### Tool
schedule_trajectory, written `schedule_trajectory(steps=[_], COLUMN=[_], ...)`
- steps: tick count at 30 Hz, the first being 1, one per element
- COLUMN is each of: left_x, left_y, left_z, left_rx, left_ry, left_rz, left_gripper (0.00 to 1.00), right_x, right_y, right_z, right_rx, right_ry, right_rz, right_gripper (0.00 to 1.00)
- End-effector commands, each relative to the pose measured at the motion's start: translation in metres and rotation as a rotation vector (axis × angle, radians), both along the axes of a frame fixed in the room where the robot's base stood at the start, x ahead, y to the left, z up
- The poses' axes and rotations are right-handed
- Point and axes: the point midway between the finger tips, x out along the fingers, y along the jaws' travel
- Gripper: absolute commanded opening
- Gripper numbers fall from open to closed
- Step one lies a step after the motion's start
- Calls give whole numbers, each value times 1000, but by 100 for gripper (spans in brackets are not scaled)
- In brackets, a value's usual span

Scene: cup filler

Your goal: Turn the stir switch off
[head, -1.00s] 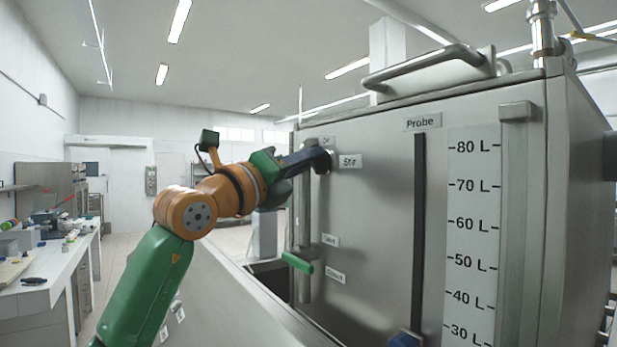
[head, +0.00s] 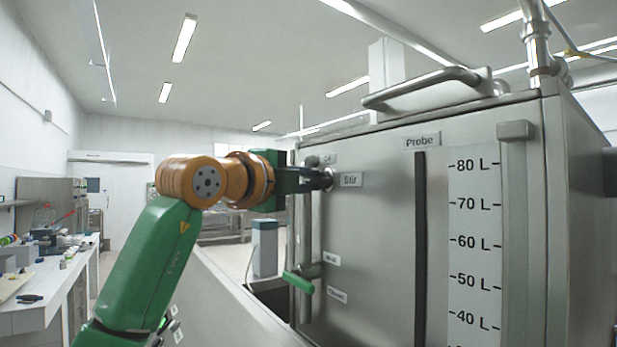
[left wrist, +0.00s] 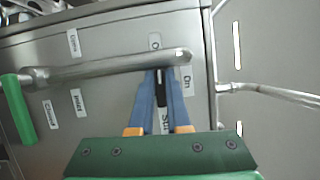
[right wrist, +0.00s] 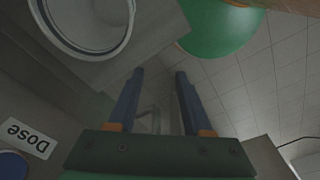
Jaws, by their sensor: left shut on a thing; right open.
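The stir switch (head: 328,179) is a small knob on the left part of the steel tank's front, beside the label "Stir" (head: 349,180). My left gripper (head: 318,179) is shut on it, with the arm reaching in from the left. In the left wrist view the blue fingers of my left gripper (left wrist: 161,74) close around a dark piece of the switch (left wrist: 160,82), largely hidden by them. My right gripper (right wrist: 158,74) is open and empty in the right wrist view.
A steel pipe with a green lever (head: 298,282) runs down the tank's left edge, close to my left gripper. A dark probe strip (head: 420,250) and a litre scale (head: 475,240) are further right. A "Dose" label (right wrist: 28,138) shows in the right wrist view.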

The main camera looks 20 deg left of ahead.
Motion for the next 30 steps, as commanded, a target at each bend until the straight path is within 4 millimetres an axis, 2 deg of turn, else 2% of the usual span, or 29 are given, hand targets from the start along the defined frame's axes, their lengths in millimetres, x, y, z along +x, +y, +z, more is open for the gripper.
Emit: schedule_trajectory(steps=[22, 23, 25, 26, 30], left_x=[0, 0, 0, 0, 0], left_y=[0, 0, 0, 0, 0], left_z=[-1, -1, -1, -1, -1], left_rx=[-59, -59, -58, -58, -58], left_ry=[46, 46, 46, 46, 45], left_rz=[0, 0, 0, 0, 0], left_gripper=[0, 23, 42, 45, 45], right_x=[0, 0, 0, 0, 0], right_y=[-1, -1, -1, -1, -1], right_z=[3, 3, 3, 3, 3], right_rx=[-1, -1, -1, -1, -1], right_ry=[0, 0, 0, 0, 0], right_rz=[0, 0, 0, 0, 0], right_gripper=[50, 50, 50, 50, 50])
